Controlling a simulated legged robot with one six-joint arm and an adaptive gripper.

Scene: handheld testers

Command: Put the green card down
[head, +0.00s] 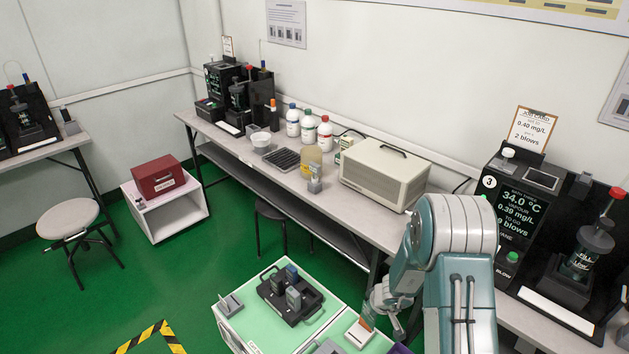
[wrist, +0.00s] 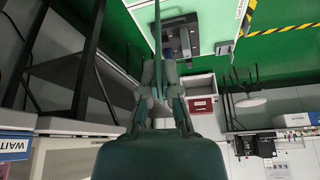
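My gripper (head: 376,308) hangs over the right part of a low bench with a pale green top (head: 246,327). In the wrist view my gripper (wrist: 160,85) is shut on a thin green card (wrist: 157,32), seen edge-on and pointing away from the fingers. In the head view the card (head: 367,317) shows as a small pale sheet below the fingers, above or beside a small white-and-grey block (head: 360,333). I cannot tell whether it touches the block or bench.
A black tray (head: 312,309) with grey handheld testers sits on the bench. A grey holder (head: 230,304) stands at its left. A long wall table (head: 330,205) carries a beige case (head: 385,175), bottles and black test stations.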

